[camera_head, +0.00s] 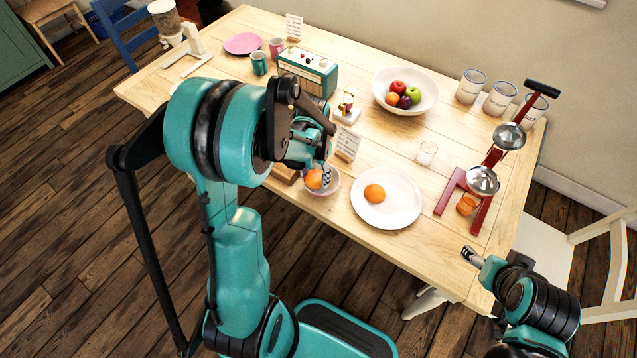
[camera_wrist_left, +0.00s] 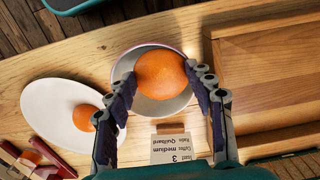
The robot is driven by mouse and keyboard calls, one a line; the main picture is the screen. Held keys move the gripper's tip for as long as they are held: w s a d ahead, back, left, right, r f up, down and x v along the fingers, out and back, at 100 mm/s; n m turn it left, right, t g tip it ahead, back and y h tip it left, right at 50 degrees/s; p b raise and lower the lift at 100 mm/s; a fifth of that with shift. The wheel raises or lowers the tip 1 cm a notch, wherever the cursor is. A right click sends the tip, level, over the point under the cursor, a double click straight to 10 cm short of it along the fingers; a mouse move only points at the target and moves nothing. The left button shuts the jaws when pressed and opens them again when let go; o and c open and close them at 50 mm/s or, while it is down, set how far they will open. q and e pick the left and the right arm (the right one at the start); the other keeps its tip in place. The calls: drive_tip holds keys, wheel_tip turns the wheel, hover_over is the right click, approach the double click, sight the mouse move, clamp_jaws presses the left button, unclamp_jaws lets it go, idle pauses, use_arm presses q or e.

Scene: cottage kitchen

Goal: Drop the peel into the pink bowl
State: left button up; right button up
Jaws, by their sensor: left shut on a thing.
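The peel (camera_head: 313,179), a rounded orange piece with a dimpled skin, is between the fingers of my left gripper (camera_head: 323,174), which is shut on it. In the left wrist view the peel (camera_wrist_left: 161,75) is over the pink bowl (camera_wrist_left: 170,108); I cannot tell if it touches the bowl. The bowl (camera_head: 331,188) is pale inside with a thin pinkish rim, by the table's front edge. The gripper hides part of it in the head view. My right gripper (camera_head: 470,256) hangs off the table's front right; its fingers are too small to judge.
A white plate (camera_head: 405,208) with another orange piece (camera_head: 374,193) is right of the bowl. A wooden tray (camera_wrist_left: 215,75) lies close on the bowl's other side. A card (camera_head: 347,144), a red juicer stand (camera_head: 448,190), a fruit bowl (camera_head: 425,104) and a teal radio (camera_head: 308,72) stand beyond.

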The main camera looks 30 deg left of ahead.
use_arm(q)
drive_tip(key=o, duration=0.8)
drive_tip(key=shift+r, duration=0.15)
wheel_tip(320, 180, up, 12)
drive_tip(key=shift+f, duration=0.1)
idle(0.3)
drive_tip(key=s+d+r+t, duration=0.1)
drive_tip(key=s+d+t, duration=0.1)
drive_tip(key=s+d, duration=0.1)
drive_tip(key=s+d+r+t, duration=0.1)
drive_tip(key=s+d+t, duration=0.1)
drive_tip(key=s+d, duration=0.2)
drive_tip(key=s+d+r+n+t, duration=0.1)
drive_tip(key=s+d+t, duration=0.2)
drive_tip(key=shift+s+d+r, duration=0.25)
drive_tip(key=shift+d, duration=0.1)
